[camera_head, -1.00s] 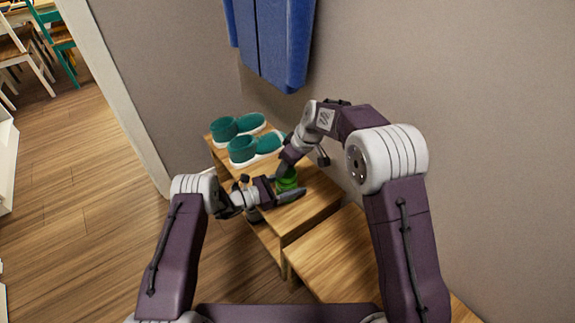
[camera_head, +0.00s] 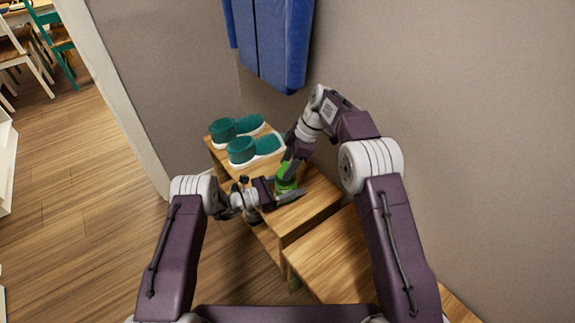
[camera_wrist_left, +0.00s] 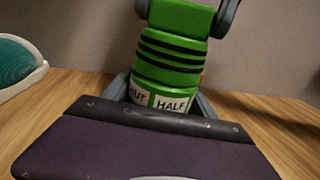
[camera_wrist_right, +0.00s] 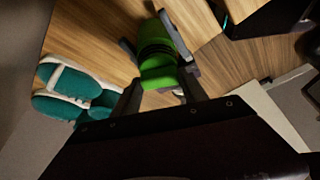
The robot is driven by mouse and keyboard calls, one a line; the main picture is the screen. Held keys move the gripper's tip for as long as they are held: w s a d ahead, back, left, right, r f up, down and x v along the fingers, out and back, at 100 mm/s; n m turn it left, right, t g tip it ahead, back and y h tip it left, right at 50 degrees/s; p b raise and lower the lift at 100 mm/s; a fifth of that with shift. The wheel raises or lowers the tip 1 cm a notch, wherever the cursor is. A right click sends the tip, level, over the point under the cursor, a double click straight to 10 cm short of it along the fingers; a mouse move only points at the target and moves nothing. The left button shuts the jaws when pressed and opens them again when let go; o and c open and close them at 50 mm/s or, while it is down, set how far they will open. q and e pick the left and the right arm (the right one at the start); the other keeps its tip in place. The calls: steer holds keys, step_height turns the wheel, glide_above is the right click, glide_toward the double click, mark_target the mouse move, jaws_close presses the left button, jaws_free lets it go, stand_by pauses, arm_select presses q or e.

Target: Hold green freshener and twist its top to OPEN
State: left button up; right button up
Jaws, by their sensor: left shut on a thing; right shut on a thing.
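The green freshener (camera_head: 286,184) stands upright on the wooden bench (camera_head: 318,204). In the left wrist view the freshener (camera_wrist_left: 172,60) shows black bands around its middle and a white label reading "HALF", with a partly hidden word beside it. My left gripper (camera_head: 289,196) is shut on its lower body from the side. My right gripper (camera_head: 289,166) is shut on its green top from above; the right fingers flank the top in the left wrist view. The right wrist view shows the freshener (camera_wrist_right: 157,50) between the fingers. The fingers hide parts of the top and base.
A blue hanging item (camera_head: 270,40) is on the wall behind. Bare wood lies right of the freshener.

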steer(key=shift+n, duration=0.3)
stand_by(0.4)
steer(key=o, duration=1.4)
steer(key=v, duration=0.7)
steer(key=shift+d+r, duration=0.15)
steer(key=shift+r, duration=0.1)
